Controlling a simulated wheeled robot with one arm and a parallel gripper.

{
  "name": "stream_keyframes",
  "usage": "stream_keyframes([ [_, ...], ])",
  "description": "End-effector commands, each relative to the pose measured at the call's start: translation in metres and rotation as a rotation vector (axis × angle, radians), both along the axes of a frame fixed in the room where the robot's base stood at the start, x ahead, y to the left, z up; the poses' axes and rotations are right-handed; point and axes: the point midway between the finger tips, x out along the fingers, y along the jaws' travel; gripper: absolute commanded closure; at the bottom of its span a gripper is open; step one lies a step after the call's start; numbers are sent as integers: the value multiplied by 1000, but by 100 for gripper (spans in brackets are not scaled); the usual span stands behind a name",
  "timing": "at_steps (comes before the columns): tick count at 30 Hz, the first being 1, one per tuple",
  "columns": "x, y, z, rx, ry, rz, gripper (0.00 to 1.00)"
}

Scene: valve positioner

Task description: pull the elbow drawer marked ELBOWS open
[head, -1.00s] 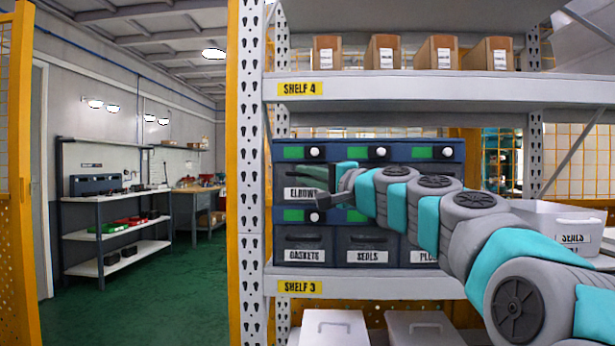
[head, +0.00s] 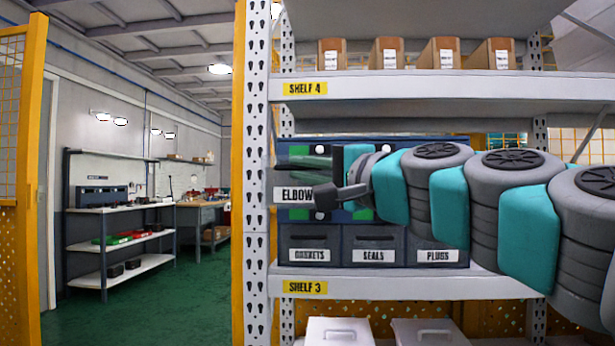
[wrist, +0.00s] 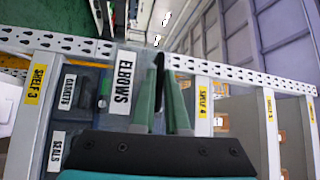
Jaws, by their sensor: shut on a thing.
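The elbow drawer marked ELBOWS (head: 296,193) is at the upper left of the drawer cabinet, and my gripper covers the right end of its label. Its front stands out ahead of the GASKETS drawer (head: 309,255) below it, so it is partly open. In the wrist view the ELBOWS label (wrist: 123,83) looks large and near. My gripper (head: 328,197) is at the drawer's front, with my arm reaching in from the right. In the wrist view its green fingers (wrist: 160,74) are shut on the dark drawer handle, which is mostly hidden between them.
The SEALS drawer (head: 373,255) and PLUGS drawer (head: 437,255) are shut. The shelf 4 board (head: 420,87) with several cardboard boxes is above, and the shelf 3 board (head: 400,281) is below. A perforated post (head: 258,200) stands close left of the drawer. Green floor (head: 190,280) is clear at left.

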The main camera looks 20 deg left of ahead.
Motion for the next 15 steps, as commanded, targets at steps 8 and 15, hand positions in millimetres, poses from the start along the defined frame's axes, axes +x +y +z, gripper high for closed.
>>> stream_keyframes([
  [8,-28,-6,-2,-1,2,0,100],
  [15,-33,-8,-2,-2,2,-1,100],
])
